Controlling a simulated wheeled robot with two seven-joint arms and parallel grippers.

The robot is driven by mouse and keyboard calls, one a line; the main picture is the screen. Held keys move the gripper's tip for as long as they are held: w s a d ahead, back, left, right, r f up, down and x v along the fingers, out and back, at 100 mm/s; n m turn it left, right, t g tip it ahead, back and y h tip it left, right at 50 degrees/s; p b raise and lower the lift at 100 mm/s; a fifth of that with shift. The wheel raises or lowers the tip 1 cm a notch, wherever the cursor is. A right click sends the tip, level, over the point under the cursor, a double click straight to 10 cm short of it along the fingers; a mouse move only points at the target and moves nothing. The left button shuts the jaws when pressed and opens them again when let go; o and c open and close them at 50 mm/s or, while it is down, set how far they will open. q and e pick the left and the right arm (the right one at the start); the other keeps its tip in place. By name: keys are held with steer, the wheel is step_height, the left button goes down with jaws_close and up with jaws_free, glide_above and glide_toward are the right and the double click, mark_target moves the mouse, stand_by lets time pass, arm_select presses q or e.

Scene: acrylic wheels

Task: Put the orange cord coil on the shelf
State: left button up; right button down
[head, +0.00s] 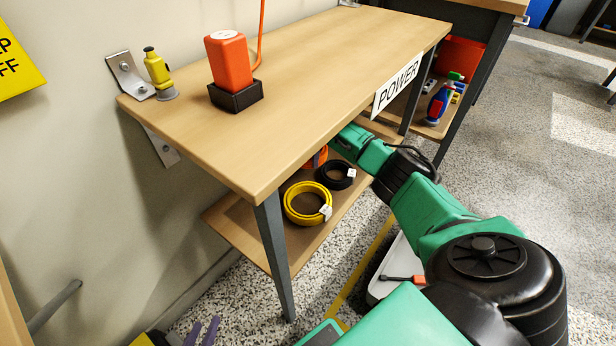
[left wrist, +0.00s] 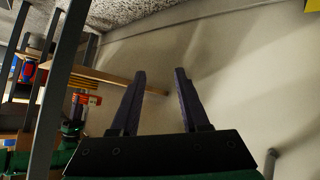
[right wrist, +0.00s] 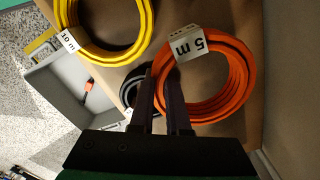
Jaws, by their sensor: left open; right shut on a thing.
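The orange cord coil (right wrist: 212,80) has a white "5 m" tag and shows large in the right wrist view, over the wooden lower shelf (head: 248,240). My right gripper (right wrist: 161,72) is shut on the coil's left rim. In the head view only a sliver of the orange coil (head: 316,158) shows under the tabletop, and my right arm reaches in there. I cannot tell whether the coil touches the shelf. My left gripper (left wrist: 161,72) is open and empty, facing the wall; its fingers also show at the bottom of the head view (head: 203,331).
A yellow coil (head: 289,207) and a black coil (head: 337,184) lie on the lower shelf. The bench top (head: 330,70) overhangs them, with a grey leg (head: 272,245) in front. An orange block in a black base (head: 229,62) stands on top. A grey bin (right wrist: 68,95) is on the floor.

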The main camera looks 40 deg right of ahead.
mark_target(308, 178)
steer(key=f+b, duration=0.1)
steer(key=f, duration=0.1)
steer(key=w+f+b, duration=0.1)
steer(key=f+b, duration=0.1)
steer(key=f, duration=0.1)
steer(key=w+f+b, duration=0.1)
steer(key=f+b, duration=0.1)
steer(key=shift+a+f, duration=0.15)
steer(key=shift+a, duration=0.1)
steer(key=shift+r, duration=0.25)
arm_select(q)
steer(key=f, duration=0.1)
steer(key=d+f+t, duration=0.1)
steer(key=f, duration=0.1)
steer(key=f+n+t, duration=0.1)
steer(key=f, duration=0.1)
steer(key=shift+s+d+f+h, duration=0.1)
steer(key=shift+d+f+h, duration=0.2)
steer(key=shift+h, duration=0.1)
arm_select(e)
steer(key=c, duration=0.9)
jaws_free()
steer(key=shift+f, duration=0.1)
